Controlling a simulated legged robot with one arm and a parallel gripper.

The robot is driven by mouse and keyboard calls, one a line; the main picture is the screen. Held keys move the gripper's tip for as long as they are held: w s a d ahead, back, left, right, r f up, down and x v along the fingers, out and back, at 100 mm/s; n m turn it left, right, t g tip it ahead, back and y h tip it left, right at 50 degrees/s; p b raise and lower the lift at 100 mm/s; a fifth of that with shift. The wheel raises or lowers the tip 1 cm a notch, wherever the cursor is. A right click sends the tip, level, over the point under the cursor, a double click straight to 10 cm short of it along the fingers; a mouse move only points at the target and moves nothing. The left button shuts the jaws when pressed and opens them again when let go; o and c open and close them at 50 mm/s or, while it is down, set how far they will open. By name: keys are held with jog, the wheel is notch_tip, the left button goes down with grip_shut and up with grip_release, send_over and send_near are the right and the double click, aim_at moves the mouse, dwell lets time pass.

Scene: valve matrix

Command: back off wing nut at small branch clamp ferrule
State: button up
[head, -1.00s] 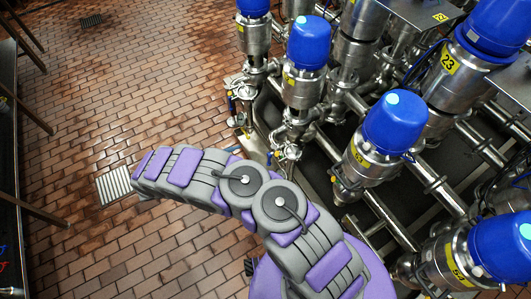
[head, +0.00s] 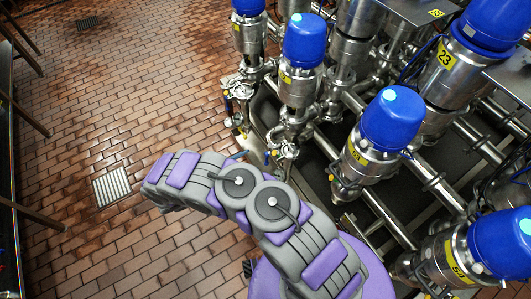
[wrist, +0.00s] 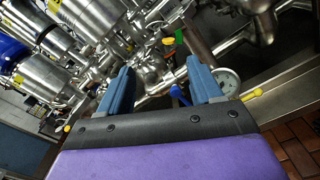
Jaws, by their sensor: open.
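My gripper (wrist: 158,82) shows in the wrist view with its two blue fingers spread apart and nothing held between them. Beyond and between the fingertips is shiny steel pipework with clamped joints (wrist: 150,68). I cannot make out the wing nut or tell which joint is the small branch clamp ferrule. A round dial gauge (wrist: 228,79) is beside the right finger, and a blue handle (wrist: 180,95) shows between the fingers. In the head view, small branch fittings (head: 284,150) stand at the near left edge of the valve matrix.
Blue-capped steel valves (head: 392,120) fill the right side of the head view, with horizontal pipes (head: 435,182) between them. The brick-tiled floor (head: 130,120) on the left is open, with a drain grate (head: 112,186). A dark frame edge (head: 14,170) runs along the far left.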

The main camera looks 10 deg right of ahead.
aim_at(275, 148)
jog(key=b+x, duration=0.1)
jog(key=x, duration=0.7)
jog(key=shift+d, duration=0.15)
jog(key=shift+c, duration=0.4)
jog(key=c, duration=0.7)
jog(key=shift+n, duration=0.4)
jog(key=n+p, duration=0.1)
jog(key=n, duration=2.1)
jog(key=shift+n+p, duration=0.4)
